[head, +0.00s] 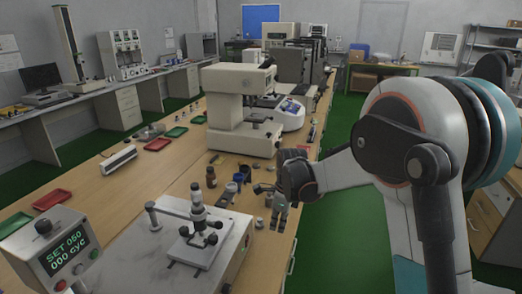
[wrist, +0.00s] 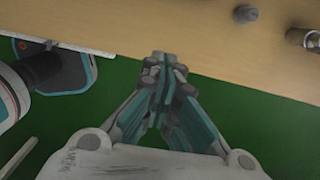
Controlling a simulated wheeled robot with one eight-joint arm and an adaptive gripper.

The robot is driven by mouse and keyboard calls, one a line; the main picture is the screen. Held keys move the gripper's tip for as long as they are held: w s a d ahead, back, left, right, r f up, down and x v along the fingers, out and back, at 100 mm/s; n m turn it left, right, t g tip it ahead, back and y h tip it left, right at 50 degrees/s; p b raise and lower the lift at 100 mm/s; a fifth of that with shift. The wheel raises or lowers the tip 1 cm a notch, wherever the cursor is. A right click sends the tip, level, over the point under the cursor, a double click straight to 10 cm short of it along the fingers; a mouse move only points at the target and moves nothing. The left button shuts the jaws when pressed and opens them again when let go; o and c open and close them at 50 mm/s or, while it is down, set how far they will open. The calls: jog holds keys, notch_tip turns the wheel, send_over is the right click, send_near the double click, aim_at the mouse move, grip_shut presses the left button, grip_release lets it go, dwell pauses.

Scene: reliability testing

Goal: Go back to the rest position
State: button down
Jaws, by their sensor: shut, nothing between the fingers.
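My gripper (head: 279,222) hangs at the right edge of the long wooden bench (head: 262,257) in the head view, its fingers pointing down. In the wrist view my gripper (wrist: 164,62) is shut with nothing between its fingers. The fingertips there overlap the bench edge, with green floor (wrist: 240,120) below them. My arm reaches in from the right side of the head view.
On the bench stand a test device (head: 197,236), a control box reading SET 050 (head: 52,250), a dark brown bottle (head: 211,177) and a large beige instrument (head: 240,110). Small parts lie near my gripper. The green floor right of the bench (head: 335,225) is clear.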

jog(key=s+d+r+n+t, duration=0.1)
jog(key=s+d+r+n, duration=0.2)
jog(key=s+r+n, duration=0.3)
jog(key=s+d+r+n+t, duration=0.2)
jog(key=s+d+r+n, duration=0.15)
jog(key=s+r, duration=0.4)
jog(key=s+d+r+n+t, duration=0.1)
jog(key=s+d+n, duration=0.1)
jog(key=s+n, duration=0.4)
jog(key=s+d+r+n+t+h, duration=0.1)
jog(key=s+d+n+t, duration=0.1)
jog(key=s+n, duration=0.4)
jog(key=shift+s+d+t, duration=0.3)
jog(key=shift+s+d, duration=0.55)
jog(key=shift+s, duration=1.4)
jog(key=shift+r, duration=0.1)
